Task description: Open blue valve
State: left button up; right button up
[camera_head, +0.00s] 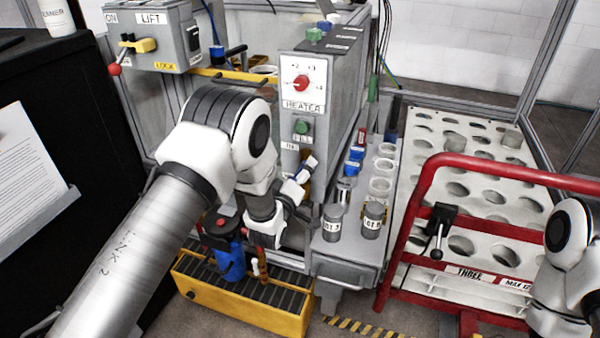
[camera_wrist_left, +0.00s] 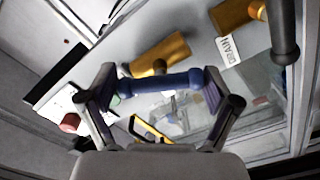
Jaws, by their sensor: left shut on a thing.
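The blue valve has a blue bar handle (camera_wrist_left: 165,82) and a brass body (camera_wrist_left: 158,56), seen in the left wrist view. The handle lies crosswise between the two fingers of my left gripper (camera_wrist_left: 160,90), with a finger pad at each end, so the gripper is shut on it. In the head view my left gripper (camera_head: 293,190) is at the front of the heater cabinet, below the green button, and mostly hides the valve. My right arm shows at the right edge of the head view, but its gripper is out of view.
The heater cabinet (camera_head: 322,85) has a red knob (camera_head: 300,83). A drain label (camera_wrist_left: 229,49) and a second brass valve with a dark handle (camera_wrist_left: 285,30) are close by. Grey canisters (camera_head: 333,222) stand on the shelf at right. A red-framed rack (camera_head: 430,195) stands farther right.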

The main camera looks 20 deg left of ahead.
pick_arm(q)
jog(key=n, duration=0.5)
jog(key=shift+r, duration=0.1)
dwell(0.5)
jog(key=o, duration=0.9)
jog(key=s, duration=1.2)
jog(key=shift+a, duration=0.2)
